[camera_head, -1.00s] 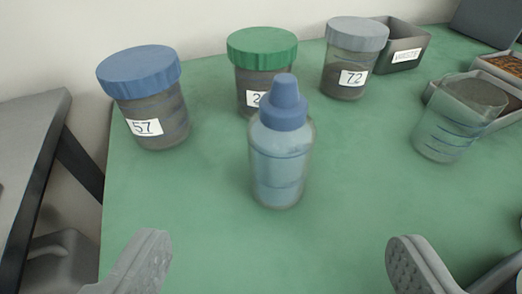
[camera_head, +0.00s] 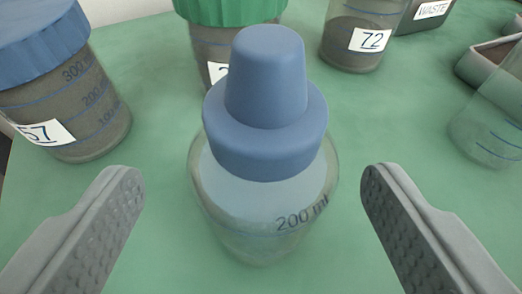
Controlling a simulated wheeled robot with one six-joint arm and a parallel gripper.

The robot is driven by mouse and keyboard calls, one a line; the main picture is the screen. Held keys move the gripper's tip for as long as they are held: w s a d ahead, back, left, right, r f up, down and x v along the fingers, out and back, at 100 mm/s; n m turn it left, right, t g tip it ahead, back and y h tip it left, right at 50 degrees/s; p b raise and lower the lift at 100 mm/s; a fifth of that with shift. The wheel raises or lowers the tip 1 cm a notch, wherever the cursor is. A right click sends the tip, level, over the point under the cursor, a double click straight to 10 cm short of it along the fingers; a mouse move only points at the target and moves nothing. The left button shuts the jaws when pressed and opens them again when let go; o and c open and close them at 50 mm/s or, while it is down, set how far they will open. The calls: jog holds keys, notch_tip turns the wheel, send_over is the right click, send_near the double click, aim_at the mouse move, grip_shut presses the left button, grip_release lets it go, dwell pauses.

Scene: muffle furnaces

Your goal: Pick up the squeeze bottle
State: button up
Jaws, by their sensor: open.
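The squeeze bottle (camera_head: 262,195) is translucent, with a blue stepped cap and a "200 ml" mark. It stands upright on the green table in the middle of the view. My gripper (camera_head: 252,200) is open, with one grey textured finger on each side of the bottle. Green table shows between each finger and the bottle, so neither appears to touch it. The cap hides part of the bottle's shoulder.
A blue-lidded jar (camera_head: 62,95) labelled 57 stands at left. A green-lidded jar (camera_head: 205,45) is close behind the bottle.

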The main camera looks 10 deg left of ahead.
jog(key=shift+d+f+x, duration=0.1)
jog(key=shift+x, duration=1.25)
jog(key=shift+d+f+x, duration=0.15)
jog(key=shift+x, duration=1.2)
jog(key=shift+s, duration=0.1)
grip_shut()
